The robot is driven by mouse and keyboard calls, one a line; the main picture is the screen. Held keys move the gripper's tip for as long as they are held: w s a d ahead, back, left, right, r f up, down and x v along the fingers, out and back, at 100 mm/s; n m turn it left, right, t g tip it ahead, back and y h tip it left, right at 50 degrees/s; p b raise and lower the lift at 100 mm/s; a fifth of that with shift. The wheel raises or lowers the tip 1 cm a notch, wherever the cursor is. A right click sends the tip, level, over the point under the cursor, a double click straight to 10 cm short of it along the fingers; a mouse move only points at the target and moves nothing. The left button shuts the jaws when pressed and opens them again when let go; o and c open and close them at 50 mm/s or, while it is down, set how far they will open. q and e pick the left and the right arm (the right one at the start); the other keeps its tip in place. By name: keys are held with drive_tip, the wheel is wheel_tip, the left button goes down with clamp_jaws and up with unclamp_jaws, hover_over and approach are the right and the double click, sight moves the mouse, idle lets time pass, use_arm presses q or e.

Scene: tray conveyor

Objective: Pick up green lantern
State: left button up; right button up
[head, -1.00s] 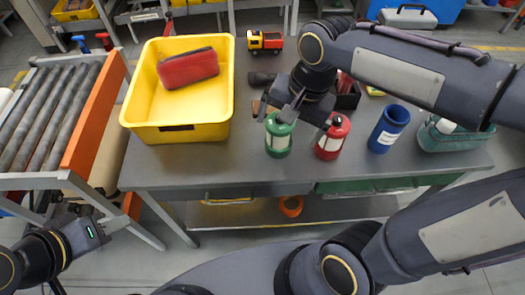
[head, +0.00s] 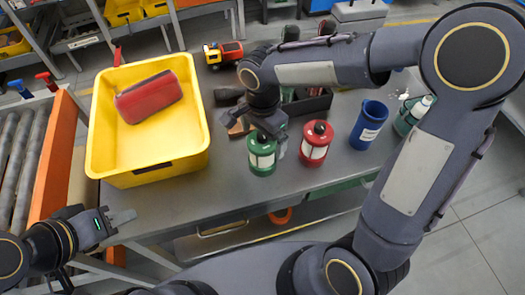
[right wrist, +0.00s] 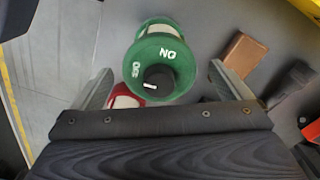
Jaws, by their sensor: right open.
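The green lantern (head: 262,157) stands upright on the grey table, beside the red lantern (head: 316,145). My right gripper (head: 256,130) is open and points down just above and behind the green lantern's top. In the right wrist view the green lantern (right wrist: 162,62) shows its round top and black knob between the two spread fingers (right wrist: 165,85). Whether they touch it I cannot tell. The red lantern (right wrist: 124,100) is partly hidden below it there. My left gripper (head: 120,218) is off the table's front left corner, away from the lanterns; its opening is unclear.
A yellow bin (head: 100,135) holding a red pouch (head: 150,97) stands at the left. A blue cup (head: 369,126) and teal basket (head: 405,122) stand at the right. A brown block (right wrist: 242,58) and black flashlight (right wrist: 292,82) lie near my right gripper. A toy truck (head: 223,53) is behind.

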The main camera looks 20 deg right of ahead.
drive_tip(key=shift+c, duration=0.5)
drive_tip(key=c, duration=1.4)
drive_tip(key=shift+c, duration=0.7)
